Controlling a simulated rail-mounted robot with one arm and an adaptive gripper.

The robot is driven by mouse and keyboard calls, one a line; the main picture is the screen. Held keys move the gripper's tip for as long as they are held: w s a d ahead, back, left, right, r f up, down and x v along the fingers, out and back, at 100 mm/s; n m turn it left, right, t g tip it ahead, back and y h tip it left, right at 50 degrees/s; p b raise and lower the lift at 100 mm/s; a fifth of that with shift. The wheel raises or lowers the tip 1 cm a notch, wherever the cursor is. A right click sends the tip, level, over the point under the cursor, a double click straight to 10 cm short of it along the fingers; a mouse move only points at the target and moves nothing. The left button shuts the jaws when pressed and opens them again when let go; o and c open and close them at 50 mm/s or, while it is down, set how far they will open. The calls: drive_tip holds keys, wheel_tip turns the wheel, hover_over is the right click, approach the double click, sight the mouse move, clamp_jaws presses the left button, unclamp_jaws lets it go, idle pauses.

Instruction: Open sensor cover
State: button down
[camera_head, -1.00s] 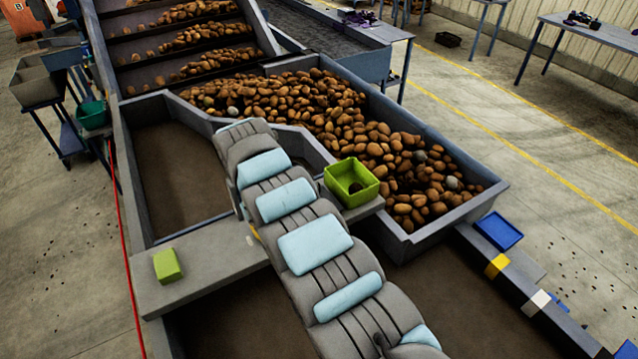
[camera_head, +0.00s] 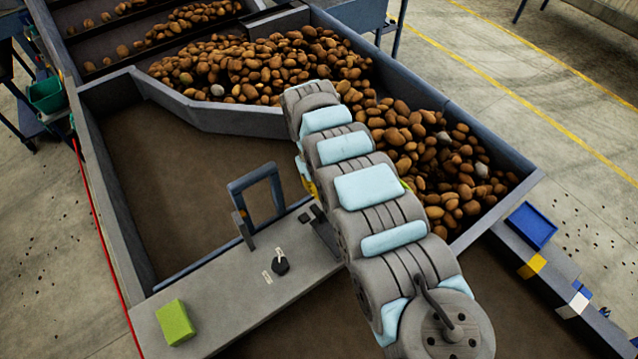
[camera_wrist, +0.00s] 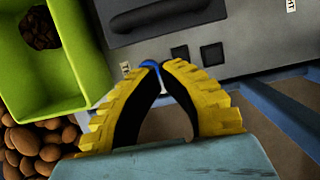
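In the wrist view a grey panel carries a dark slab with a raised bar (camera_wrist: 165,14); I cannot tell for certain whether it is the sensor cover. Two black squares (camera_wrist: 195,54) sit on the panel beside it. My gripper (camera_wrist: 161,66) has yellow ridged fingers with their tips nearly together, below the slab and apart from it in the picture. A small blue thing (camera_wrist: 150,67) shows at the tips; whether it is held or lies behind them is unclear. In the head view my arm hides most of the gripper and the panel under it.
A green bin (camera_wrist: 62,85) stands left of the gripper, beside potatoes (camera_wrist: 35,145). In the head view a grey ledge (camera_head: 225,295) bears a black knob (camera_head: 280,265), an upright frame (camera_head: 258,195) and a green block (camera_head: 175,322). A blue tray (camera_head: 532,226) lies at right.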

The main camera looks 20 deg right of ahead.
drive_tip(key=shift+s+d+f+p, duration=0.25)
drive_tip(key=shift+s+f+p, duration=0.35)
drive_tip(key=shift+s+f, duration=0.4)
drive_tip(key=shift+s+d+r+p, duration=0.1)
drive_tip(key=shift+s+r+p, duration=0.2)
drive_tip(key=shift+r+p, duration=0.25)
drive_tip(key=shift+s+r+p, duration=0.3)
drive_tip(key=shift+r, duration=0.35)
drive_tip(key=shift+w, duration=0.1)
